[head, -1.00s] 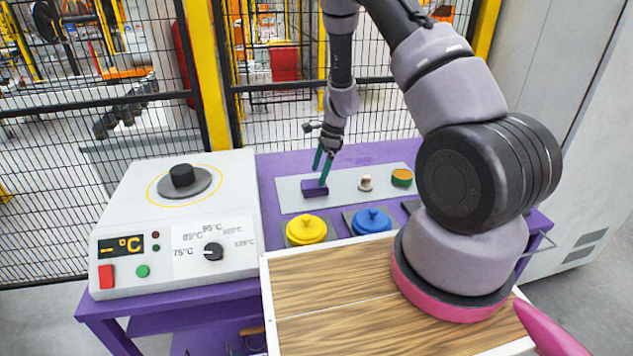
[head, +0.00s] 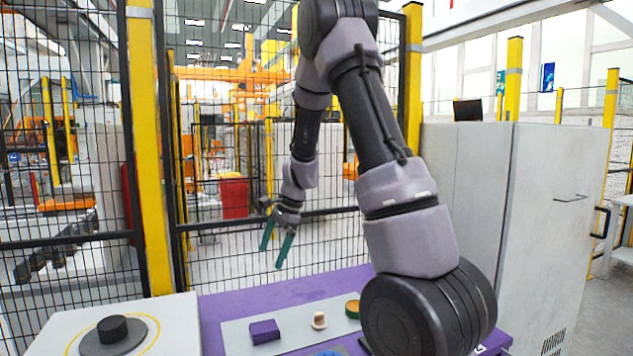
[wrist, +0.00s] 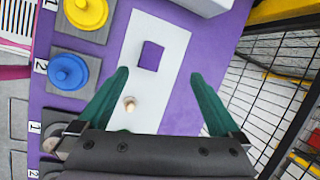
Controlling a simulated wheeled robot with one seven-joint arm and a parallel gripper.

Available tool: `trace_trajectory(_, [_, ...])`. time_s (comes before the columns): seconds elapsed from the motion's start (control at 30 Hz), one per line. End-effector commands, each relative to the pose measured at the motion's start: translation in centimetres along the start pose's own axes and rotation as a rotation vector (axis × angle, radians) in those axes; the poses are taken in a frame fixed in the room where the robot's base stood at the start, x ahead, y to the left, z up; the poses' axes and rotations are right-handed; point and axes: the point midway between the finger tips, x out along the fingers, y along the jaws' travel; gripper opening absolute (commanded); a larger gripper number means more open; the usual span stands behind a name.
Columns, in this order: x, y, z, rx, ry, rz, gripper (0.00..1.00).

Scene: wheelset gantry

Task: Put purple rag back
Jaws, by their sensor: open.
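The purple rag (head: 264,331) is a small folded block lying on the light grey strip (head: 288,342) on the purple table. It also shows in the wrist view (wrist: 151,55), flat on the white strip and clear of the fingers. My gripper (head: 275,248) has green fingers, spread apart and empty, and hangs above the table by the mesh fence.
The mesh fence (head: 230,220) rises behind the table.

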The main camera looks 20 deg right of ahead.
Motion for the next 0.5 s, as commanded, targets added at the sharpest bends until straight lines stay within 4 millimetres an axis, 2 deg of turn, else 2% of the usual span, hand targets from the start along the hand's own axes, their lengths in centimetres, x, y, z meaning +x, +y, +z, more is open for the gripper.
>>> trace_trajectory(0.03, [-2.5,0.2,0.9,-0.049,0.0,-0.031,1.0])
trace_trajectory(0.2, [-9.1,2.2,3.6,-0.233,0.017,-0.102,1.0])
trace_trajectory(0.37, [-14.6,4.9,5.9,-0.408,0.062,-0.165,1.0])
trace_trajectory(0.5, [-18.6,8.0,7.7,-0.561,0.124,-0.211,1.0])
